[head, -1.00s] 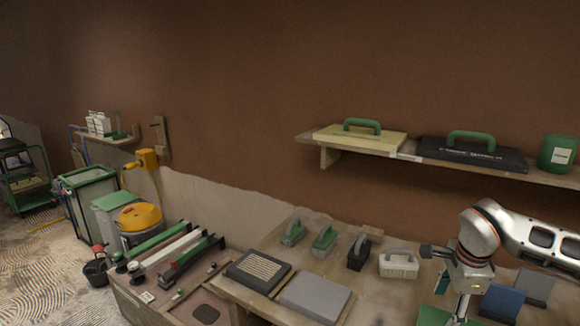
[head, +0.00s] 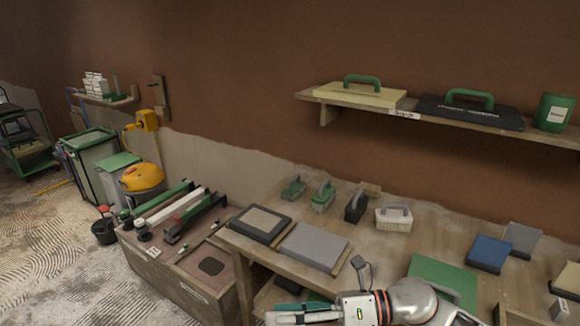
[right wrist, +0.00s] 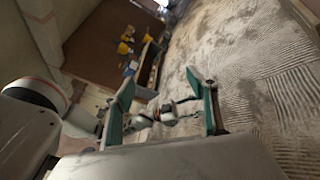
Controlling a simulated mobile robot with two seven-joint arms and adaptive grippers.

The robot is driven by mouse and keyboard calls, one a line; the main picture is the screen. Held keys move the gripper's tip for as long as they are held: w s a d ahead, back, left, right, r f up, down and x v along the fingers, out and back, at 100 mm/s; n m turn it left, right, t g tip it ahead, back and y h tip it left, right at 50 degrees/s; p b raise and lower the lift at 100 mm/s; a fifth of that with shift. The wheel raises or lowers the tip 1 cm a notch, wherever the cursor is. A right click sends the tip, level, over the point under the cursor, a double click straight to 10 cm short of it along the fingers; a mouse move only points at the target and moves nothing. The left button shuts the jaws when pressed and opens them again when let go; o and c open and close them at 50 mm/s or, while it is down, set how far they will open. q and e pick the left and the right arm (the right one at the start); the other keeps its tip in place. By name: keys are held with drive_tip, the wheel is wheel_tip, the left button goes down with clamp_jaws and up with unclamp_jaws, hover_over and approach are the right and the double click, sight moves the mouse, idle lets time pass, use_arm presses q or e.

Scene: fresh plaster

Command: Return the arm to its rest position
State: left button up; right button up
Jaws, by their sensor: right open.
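My right arm (head: 395,306) lies low along the bottom edge of the head view, in front of the workbench. Its gripper (head: 285,312) points left and looks empty. In the right wrist view the two green-lined fingers of the right gripper (right wrist: 160,80) stand wide apart with nothing gripped. Beyond them show the floor and a pale jointed part, too small and blurred to name. My left gripper is not seen in the head view.
The workbench (head: 275,268) holds a grey board (head: 315,247), several green and grey-handled tools and a blue block (head: 489,253). A wall shelf (head: 430,120) carries two green-handled floats and a green tub (head: 553,112).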

drive_tip(key=w+d+f+m+t+h, duration=0.1)
drive_tip(key=w+d+m+t, duration=0.2)
drive_tip(key=m+t, duration=0.6)
drive_tip(key=w+d+f+m+t+h, duration=0.25)
drive_tip(key=m+t, duration=0.25)
drive_tip(key=m, duration=0.8)
drive_tip(key=s+d+f+m+h, duration=0.4)
drive_tip(key=d+f+m+h, duration=0.3)
drive_tip(key=d+f+m, duration=0.4)
drive_tip(key=s+d+f+m+g+h, duration=0.3)
drive_tip(key=s+d+f+m, duration=0.2)
drive_tip(key=s+f, duration=0.5)
wheel_tip(320, 180, down, 3)
drive_tip(key=shift+s+d+f+m, duration=0.1)
drive_tip(key=shift+s+d+m, duration=0.15)
drive_tip(key=shift+m, duration=0.85)
